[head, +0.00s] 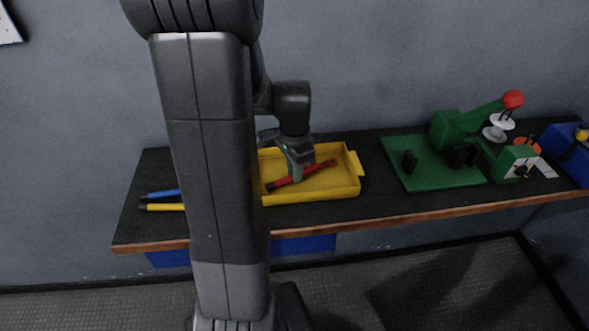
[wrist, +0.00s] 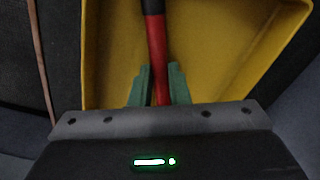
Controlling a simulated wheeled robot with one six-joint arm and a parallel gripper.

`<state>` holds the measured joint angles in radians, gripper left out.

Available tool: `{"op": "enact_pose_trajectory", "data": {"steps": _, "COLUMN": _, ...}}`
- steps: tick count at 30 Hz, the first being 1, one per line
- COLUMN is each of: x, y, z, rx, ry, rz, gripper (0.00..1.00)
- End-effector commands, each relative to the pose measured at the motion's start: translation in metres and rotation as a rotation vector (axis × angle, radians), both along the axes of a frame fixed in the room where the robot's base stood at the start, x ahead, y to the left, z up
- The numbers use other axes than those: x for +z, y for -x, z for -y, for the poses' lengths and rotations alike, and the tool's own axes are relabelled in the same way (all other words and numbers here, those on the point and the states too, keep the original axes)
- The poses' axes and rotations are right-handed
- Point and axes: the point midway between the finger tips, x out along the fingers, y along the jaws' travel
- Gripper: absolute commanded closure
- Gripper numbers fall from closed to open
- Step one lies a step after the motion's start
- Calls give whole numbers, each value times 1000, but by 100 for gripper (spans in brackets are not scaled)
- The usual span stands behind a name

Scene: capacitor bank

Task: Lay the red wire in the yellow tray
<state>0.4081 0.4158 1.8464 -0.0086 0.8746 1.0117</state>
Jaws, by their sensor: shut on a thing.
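The red wire (head: 314,171) with dark ends is at the yellow tray (head: 350,190), inside its outline in the head view. My gripper (head: 297,178) reaches down over the tray and is shut on the wire near its middle. In the wrist view the red wire (wrist: 157,50) runs between the two green fingers of my gripper (wrist: 159,88), with the yellow tray (wrist: 220,60) behind it. I cannot tell whether the wire touches the tray floor. My arm hides the tray's left side in the head view.
A blue wire (head: 163,194) and a yellow wire (head: 163,207) lie on the dark bench (head: 400,203) to the left. A green fixture with a red knob (head: 513,99) stands on a green plate (head: 432,180) to the right. A blue box (head: 572,150) is at the far right.

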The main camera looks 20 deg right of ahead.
Motion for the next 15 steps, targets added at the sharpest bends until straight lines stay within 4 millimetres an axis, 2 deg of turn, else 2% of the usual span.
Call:
{"op": "enact_pose_trajectory", "data": {"steps": 5, "x": -5, "y": 0, "z": 0, "rx": 0, "ry": 0, "rz": 0, "gripper": 100}}
{"op": "enact_pose_trajectory", "data": {"steps": 6, "x": -3, "y": 0, "z": 0, "rx": 0, "ry": 0, "rz": 0, "gripper": 76}}
{"op": "enact_pose_trajectory", "data": {"steps": 8, "x": -3, "y": 0, "z": 0, "rx": 0, "ry": 0, "rz": 0, "gripper": 65}}
{"op": "enact_pose_trajectory", "data": {"steps": 15, "x": -3, "y": 0, "z": 0, "rx": 0, "ry": 0, "rz": 0, "gripper": 62}}
